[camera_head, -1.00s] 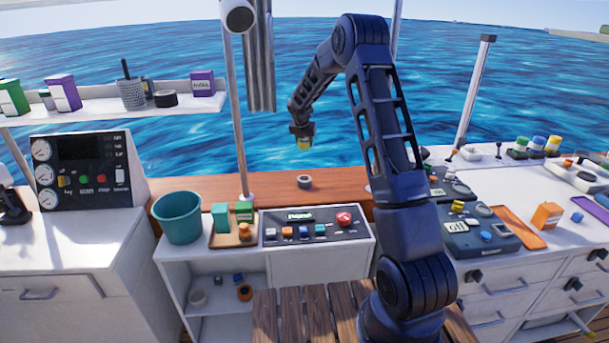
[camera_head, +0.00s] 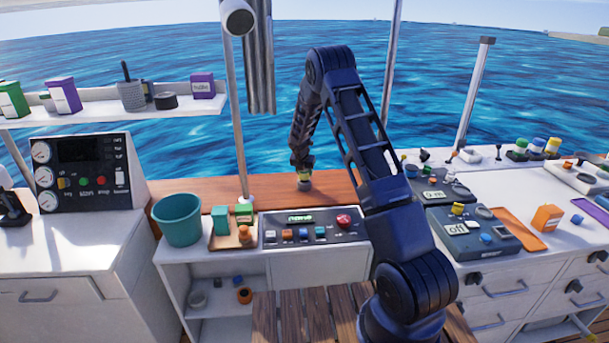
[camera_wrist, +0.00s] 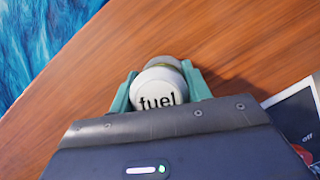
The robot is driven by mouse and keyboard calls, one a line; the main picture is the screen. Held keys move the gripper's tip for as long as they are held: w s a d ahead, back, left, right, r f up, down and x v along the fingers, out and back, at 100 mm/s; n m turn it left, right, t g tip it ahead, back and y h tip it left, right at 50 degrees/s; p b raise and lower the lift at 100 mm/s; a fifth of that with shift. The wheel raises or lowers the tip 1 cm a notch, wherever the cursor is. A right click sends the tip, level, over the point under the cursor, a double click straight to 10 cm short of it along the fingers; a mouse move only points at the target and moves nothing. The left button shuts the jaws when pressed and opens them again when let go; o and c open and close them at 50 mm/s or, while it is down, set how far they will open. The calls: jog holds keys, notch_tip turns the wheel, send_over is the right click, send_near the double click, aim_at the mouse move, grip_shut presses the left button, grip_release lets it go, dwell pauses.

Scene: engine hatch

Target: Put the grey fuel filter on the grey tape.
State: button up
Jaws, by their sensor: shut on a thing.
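The fuel filter (camera_wrist: 158,88) has a pale grey-white top marked "fuel" in the wrist view. My gripper (camera_wrist: 160,92) is shut on it, with one green finger on each side. In the head view my gripper (camera_head: 303,170) points down at the wooden ledge, and a yellowish part of the filter (camera_head: 304,177) shows below it. The grey tape (camera_head: 304,187) lies flat on the ledge directly under the filter. I cannot tell whether the filter touches the tape. In the wrist view the filter and gripper hide most or all of the tape.
The wooden ledge (camera_head: 270,187) is clear on both sides of the tape, with water beyond it. A control panel (camera_head: 314,228) stands just in front. A teal bucket (camera_head: 178,220) and a tray with green boxes (camera_head: 221,219) are to the left. A pole (camera_head: 238,130) rises left of my gripper.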

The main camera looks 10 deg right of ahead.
jog(key=shift+f, duration=0.7)
jog(key=o, duration=1.1)
jog(key=shift+f, duration=0.1)
